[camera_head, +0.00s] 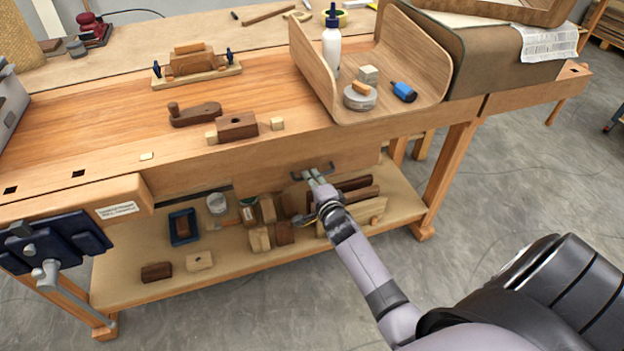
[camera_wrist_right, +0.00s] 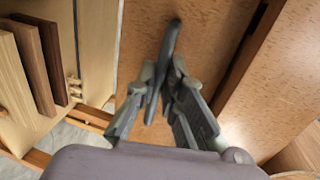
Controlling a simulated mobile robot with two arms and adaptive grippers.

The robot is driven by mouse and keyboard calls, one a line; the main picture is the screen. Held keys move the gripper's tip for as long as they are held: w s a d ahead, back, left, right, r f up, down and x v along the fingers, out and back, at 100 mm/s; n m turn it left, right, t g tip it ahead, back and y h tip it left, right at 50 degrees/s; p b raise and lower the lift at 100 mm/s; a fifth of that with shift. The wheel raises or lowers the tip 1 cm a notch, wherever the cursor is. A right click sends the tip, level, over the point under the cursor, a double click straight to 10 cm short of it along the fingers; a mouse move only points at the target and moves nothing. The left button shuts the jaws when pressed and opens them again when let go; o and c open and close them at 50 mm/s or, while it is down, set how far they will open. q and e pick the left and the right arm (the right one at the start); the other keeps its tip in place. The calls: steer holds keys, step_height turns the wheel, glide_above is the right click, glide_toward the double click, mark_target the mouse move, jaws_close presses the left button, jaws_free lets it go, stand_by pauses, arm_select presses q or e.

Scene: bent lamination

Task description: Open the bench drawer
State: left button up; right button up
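The bench drawer (camera_head: 270,180) has a plain wooden front under the right half of the bench top; its front looks flush or nearly so with the bench. A dark bar handle (camera_head: 325,166) sits on the drawer front. My right gripper (camera_head: 312,177) is at the handle, reaching up from the lower right. In the right wrist view, the fingers (camera_wrist_right: 168,88) lie on either side of the dark handle (camera_wrist_right: 172,38) and look closed on it. The drawer front (camera_wrist_right: 205,45) fills the middle there, with a dark gap along its right edge. My left gripper is not in view.
The lower shelf (camera_head: 120,255) holds wooden blocks, a dark blue frame and a jar below the drawer. A curved wooden piece (camera_head: 425,60) stands on the bench top with a white bottle (camera_head: 332,48). A blue vise (camera_head: 55,243) is at left. The floor in front is clear.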

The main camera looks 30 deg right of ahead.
jaws_close()
steer(key=shift+s, duration=0.1)
stand_by(0.3)
steer(key=f+p+v, duration=0.2)
steer(key=p+v, duration=0.3)
steer(key=v, duration=0.7)
steer(key=s+f+p+v, duration=0.1)
steer(key=f+p+v, duration=0.2)
steer(key=v, duration=1)
steer(key=shift+a+p, duration=0.2)
steer(key=shift+p, duration=1)
steer(key=shift+s+f, duration=0.1)
steer(key=o, duration=0.6)
jaws_free()
